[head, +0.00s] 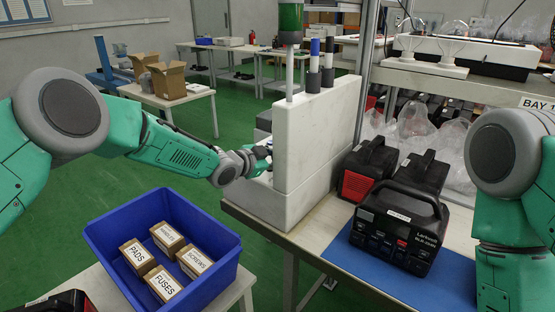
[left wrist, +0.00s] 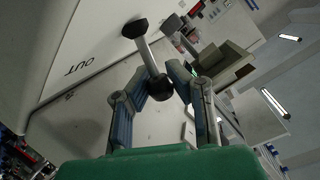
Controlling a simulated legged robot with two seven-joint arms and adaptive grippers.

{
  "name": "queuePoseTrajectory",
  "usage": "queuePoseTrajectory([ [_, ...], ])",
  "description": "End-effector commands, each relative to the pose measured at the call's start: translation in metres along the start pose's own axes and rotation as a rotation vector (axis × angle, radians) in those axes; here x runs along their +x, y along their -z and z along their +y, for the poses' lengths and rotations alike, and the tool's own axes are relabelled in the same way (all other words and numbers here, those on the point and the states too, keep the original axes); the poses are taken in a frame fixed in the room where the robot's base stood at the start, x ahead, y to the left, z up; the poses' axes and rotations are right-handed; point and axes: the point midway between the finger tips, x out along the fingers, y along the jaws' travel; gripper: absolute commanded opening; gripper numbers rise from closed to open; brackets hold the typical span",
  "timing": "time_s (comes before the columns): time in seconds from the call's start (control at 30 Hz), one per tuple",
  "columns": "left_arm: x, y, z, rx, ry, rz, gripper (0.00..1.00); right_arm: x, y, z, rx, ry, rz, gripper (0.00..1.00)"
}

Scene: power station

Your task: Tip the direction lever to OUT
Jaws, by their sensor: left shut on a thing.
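The direction lever (left wrist: 150,58) is a pale metal rod with a dark round knob (left wrist: 160,88) and a dark base. It stands out from a white panel (left wrist: 90,35); the printed word OUT (left wrist: 80,67) shows beside it, upside down in the left wrist view. My left gripper (left wrist: 162,82) is shut on the lever at its knob end, a finger on each side. In the head view my left gripper (head: 262,158) is at the left side of the white housing (head: 315,125), which hides most of the lever. My right arm shows at the right; its gripper is out of view.
A blue crate (head: 105,248) with several labelled boxes stands below my left arm. Black power units (head: 400,228) sit on the bench to the right of the housing.

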Motion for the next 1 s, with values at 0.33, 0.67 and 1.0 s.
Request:
queuePoseTrajectory([
  [0.33,-0.002,-0.008,-0.016,-0.276,-0.066,0.055,0.0,-0.004,0.0,0.0,0.0,0.0,0.0,0.4],
  [0.67,-0.001,-0.021,-0.027,-0.558,-0.134,0.11,0.0,0.007,0.0,0.0,0.0,0.0,0.0,0.4],
  [1.0,-0.001,-0.03,-0.034,-0.763,-0.183,0.151,0.0,0.024,-0.001,0.0,0.0,0.0,0.0,0.4],
])
